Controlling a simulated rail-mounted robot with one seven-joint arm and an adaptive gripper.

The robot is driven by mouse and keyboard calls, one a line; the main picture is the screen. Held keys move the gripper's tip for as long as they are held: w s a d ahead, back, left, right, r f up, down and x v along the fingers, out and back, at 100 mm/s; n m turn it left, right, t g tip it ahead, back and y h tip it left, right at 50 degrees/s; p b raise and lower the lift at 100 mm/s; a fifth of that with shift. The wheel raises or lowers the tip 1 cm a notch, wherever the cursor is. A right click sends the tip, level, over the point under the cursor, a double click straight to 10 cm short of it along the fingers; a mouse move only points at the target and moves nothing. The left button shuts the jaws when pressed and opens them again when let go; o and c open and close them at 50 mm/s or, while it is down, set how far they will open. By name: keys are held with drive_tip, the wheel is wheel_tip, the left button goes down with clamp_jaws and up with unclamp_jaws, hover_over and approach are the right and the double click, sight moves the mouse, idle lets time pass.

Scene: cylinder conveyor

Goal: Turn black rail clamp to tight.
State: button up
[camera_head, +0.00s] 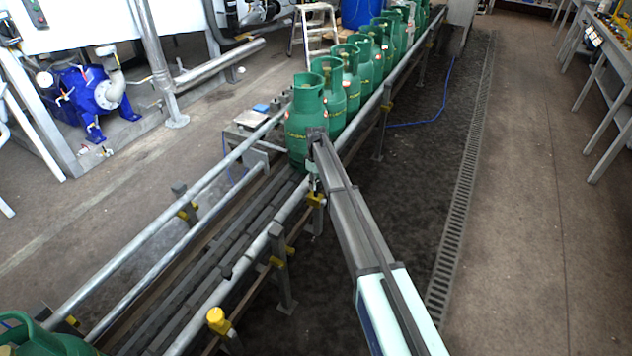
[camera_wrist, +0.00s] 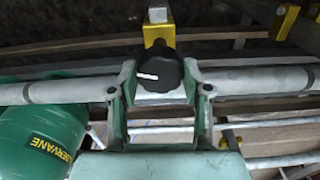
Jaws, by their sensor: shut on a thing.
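The black rail clamp (camera_wrist: 159,69) is a round knob on the grey rail, in the middle of the wrist view. A short white mark on it points left. A yellow bracket (camera_wrist: 158,30) stands just beyond it. My gripper (camera_wrist: 161,80) has one finger on each side of the knob and is shut on it. The finger contact is partly hard to make out. In the head view my gripper (camera_head: 314,183) is at the near rail beside a green cylinder, and the knob is hidden there.
Green cylinders (camera_head: 304,122) stand in a row on the conveyor; one (camera_wrist: 40,135) is close to my gripper at left in the wrist view. The conveyor rail (camera_head: 230,280) carries other yellow-capped clamps (camera_head: 217,319). The floor on the right (camera_head: 540,230) is clear.

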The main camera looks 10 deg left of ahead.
drive_tip(key=n, duration=0.4)
drive_tip(key=shift+n, duration=0.4)
drive_tip(key=n, duration=0.4)
drive_tip(key=shift+n, duration=0.3)
drive_tip(key=o, duration=1.2)
drive_tip(key=shift+c, duration=0.2)
wheel_tip(320, 180, up, 12)
